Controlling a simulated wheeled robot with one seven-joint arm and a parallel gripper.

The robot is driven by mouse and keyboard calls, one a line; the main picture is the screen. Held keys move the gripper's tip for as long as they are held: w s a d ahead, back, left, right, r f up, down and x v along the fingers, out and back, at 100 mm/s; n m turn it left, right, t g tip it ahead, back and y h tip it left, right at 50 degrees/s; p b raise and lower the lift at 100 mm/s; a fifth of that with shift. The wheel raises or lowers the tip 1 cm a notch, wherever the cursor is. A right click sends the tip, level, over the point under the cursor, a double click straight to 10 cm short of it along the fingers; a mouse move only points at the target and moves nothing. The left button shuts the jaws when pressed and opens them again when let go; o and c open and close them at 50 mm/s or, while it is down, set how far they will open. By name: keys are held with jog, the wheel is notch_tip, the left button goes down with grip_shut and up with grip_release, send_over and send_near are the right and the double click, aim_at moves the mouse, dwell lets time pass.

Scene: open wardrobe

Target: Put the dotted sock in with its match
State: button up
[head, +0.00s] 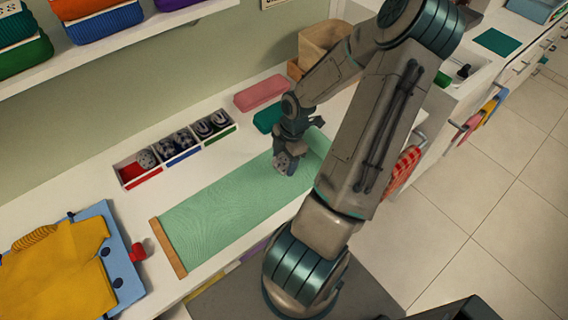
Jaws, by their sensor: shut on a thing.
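My gripper (287,150) is shut on a small grey rolled sock (285,164) with a speckled or dotted look. It holds the sock over the green mat (230,215), and I cannot tell whether the sock touches it. A white divided box (118,169) stands to the left, near the wall. The blue-marked middle compartment holds patterned dark socks (180,140). The green-marked right compartment holds striped dark socks (212,125).
A pink folded cloth (262,93) and a teal one (268,118) lie behind my gripper. Tan bins (322,42) stand at the back. A yellow garment (55,270) lies on a blue board (122,270) at left, beside a red object (138,251). A shelf overhangs the upper left.

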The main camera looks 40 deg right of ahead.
aim_at(281, 159)
jog(key=shift+r+p, duration=2.35)
jog(key=shift+r, duration=0.1)
jog(key=shift+w+f, duration=0.1)
